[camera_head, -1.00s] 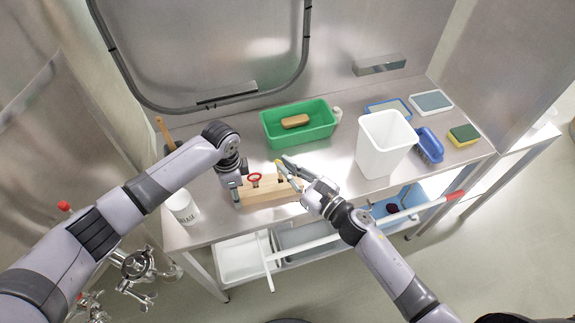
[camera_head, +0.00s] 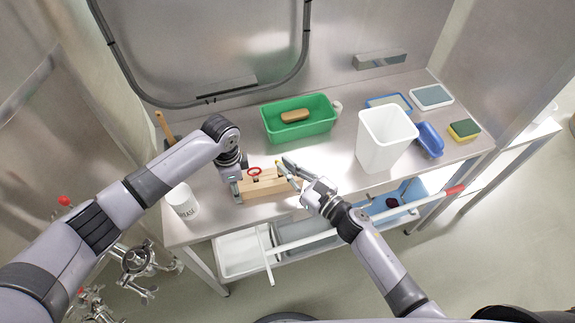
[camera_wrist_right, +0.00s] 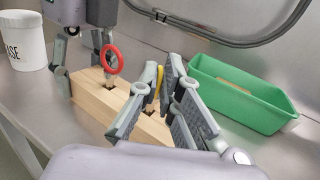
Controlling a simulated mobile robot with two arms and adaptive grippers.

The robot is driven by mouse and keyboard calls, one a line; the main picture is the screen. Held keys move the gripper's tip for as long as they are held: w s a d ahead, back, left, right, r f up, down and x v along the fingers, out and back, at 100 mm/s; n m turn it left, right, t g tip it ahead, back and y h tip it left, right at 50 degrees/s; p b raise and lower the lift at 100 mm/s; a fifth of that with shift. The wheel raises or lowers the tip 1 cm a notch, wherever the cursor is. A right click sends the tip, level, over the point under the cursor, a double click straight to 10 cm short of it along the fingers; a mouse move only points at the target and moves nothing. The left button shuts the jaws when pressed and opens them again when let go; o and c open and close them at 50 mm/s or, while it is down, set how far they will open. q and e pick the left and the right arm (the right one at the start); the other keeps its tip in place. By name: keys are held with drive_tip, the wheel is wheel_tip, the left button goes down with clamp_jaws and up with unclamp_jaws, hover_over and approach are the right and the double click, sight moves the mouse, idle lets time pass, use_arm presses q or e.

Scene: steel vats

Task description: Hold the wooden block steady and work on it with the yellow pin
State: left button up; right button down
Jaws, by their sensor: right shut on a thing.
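The long wooden block (camera_head: 266,188) lies near the front of the steel table, with dark holes in its top. A red-ringed pin (camera_head: 255,171) stands in it. My left gripper (camera_head: 236,184) is at the block's left end, its fingers beside it; its grip is unclear. My right gripper (camera_head: 285,164) is over the block's right part, shut on the yellow pin (camera_head: 278,163). In the right wrist view the yellow pin (camera_wrist_right: 159,80) stands roughly upright between the fingers above the block (camera_wrist_right: 105,100); its lower end is partly hidden.
A green tub (camera_head: 318,128) with a brown brush (camera_head: 295,115) stands behind the block. A white bin (camera_head: 384,140), blue brush (camera_head: 430,140) and sponge (camera_head: 464,130) are at the right. A white canister (camera_head: 183,201) stands at the left front.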

drive_tip(key=c, duration=1.7)
unclamp_jaws()
drive_tip(key=v, duration=1.2)
use_arm(q)
drive_tip(key=o, duration=1.4)
drive_tip(key=shift+r, duration=0.1)
